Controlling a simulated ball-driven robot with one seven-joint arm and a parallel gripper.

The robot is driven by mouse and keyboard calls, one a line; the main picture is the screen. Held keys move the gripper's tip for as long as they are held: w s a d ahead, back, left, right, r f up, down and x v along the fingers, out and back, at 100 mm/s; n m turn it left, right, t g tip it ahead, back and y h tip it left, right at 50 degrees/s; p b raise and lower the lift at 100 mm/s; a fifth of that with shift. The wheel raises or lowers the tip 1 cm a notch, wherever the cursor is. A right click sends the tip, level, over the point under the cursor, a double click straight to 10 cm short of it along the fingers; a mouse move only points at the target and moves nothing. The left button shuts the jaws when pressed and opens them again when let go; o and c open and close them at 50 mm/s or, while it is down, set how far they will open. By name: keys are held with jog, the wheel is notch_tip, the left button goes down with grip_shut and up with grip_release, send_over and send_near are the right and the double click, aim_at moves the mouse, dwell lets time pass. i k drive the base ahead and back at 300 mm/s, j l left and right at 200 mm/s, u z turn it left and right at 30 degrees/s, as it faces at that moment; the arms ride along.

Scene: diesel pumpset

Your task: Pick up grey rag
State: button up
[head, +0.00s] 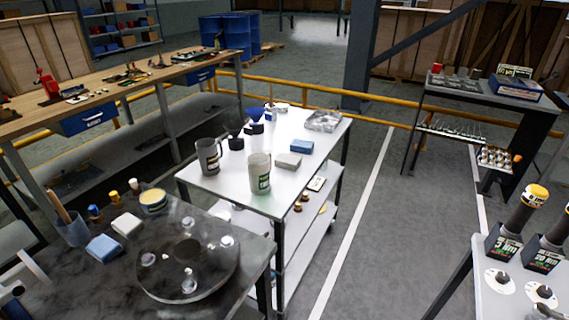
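A grey rag (288,160), small, folded and block-like, lies on the white top of the cart (225,183) in the middle of the head view. A blue folded cloth (302,147) lies just behind it to the right. A grey-white jug (259,174) stands to its front left, apart from it. The grey rag's top and front are in plain sight. A paler, cream-white folded cloth (126,224) lies on the dark table at the lower left, beside another blue cloth (103,248). I cannot make out my gripper in this view.
A second jug (209,157), dark-capped bottles (236,141) and a clear tray (323,121) share the cart top. The dark table (222,296) holds a round metal plate (187,268). Grey floor (375,230) is open right of the cart. A yellow rail (300,88) runs behind.

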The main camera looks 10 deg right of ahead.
aim_at(286, 161)
jog(key=z, duration=1)
jog(key=j+z, duration=0.1)
jog(key=z, duration=1.35)
jog(key=j+z, duration=0.1)
jog(key=z, duration=0.9)
jog(key=k+j, duration=0.2)
jog(key=k, duration=0.2)
jog(key=k+j+z, duration=0.15)
jog(key=k, duration=0.25)
jog(key=k+j, duration=0.15)
jog(key=k, duration=0.3)
